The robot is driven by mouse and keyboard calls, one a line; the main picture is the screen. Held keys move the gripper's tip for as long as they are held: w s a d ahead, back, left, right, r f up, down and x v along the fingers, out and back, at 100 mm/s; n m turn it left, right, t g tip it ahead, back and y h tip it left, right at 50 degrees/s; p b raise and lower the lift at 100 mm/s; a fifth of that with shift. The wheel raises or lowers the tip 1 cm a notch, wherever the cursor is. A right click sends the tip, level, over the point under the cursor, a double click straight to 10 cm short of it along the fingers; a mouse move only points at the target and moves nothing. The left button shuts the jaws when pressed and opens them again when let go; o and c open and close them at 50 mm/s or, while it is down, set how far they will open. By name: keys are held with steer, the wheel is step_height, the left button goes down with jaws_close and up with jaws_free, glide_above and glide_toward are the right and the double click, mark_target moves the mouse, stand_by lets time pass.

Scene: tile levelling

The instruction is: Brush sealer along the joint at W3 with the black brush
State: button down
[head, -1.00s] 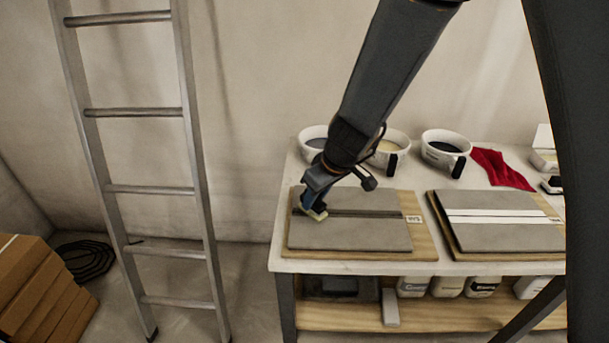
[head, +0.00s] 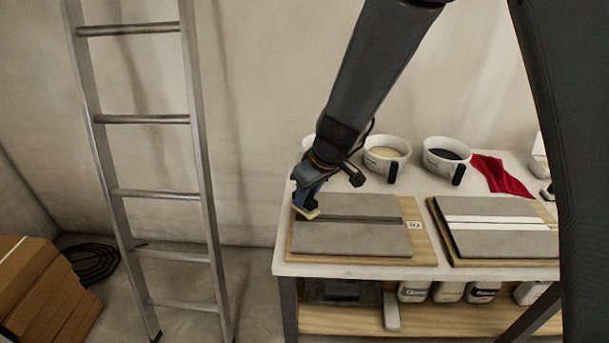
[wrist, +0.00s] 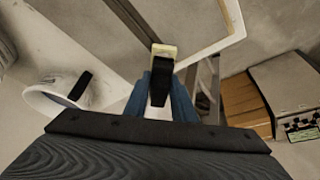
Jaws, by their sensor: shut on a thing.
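My gripper (head: 308,200) is shut on the black brush, over the left end of the left tile board (head: 420,250). The brush's dark handle (wrist: 160,88) sits between my blue fingers in the wrist view, and its pale bristle end (wrist: 164,50) points away from me. In the head view the pale bristle end (head: 306,213) is at the left end of the dark joint (head: 360,218) between two grey tiles. I cannot tell whether it touches the tile. A small label (head: 414,225) on this board is too blurred to read surely.
A second tile board (head: 498,227) with white strips lies to the right. White tubs (head: 387,154) and (head: 446,157) and a red cloth (head: 502,172) stand behind the boards. A ladder (head: 150,195) leans at left. Bottles (head: 448,291) stand on the lower shelf.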

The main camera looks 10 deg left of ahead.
steer(key=shift+w+r+p, duration=0.1)
steer(key=shift+r+p, duration=1.75)
steer(key=shift+r, duration=0.8)
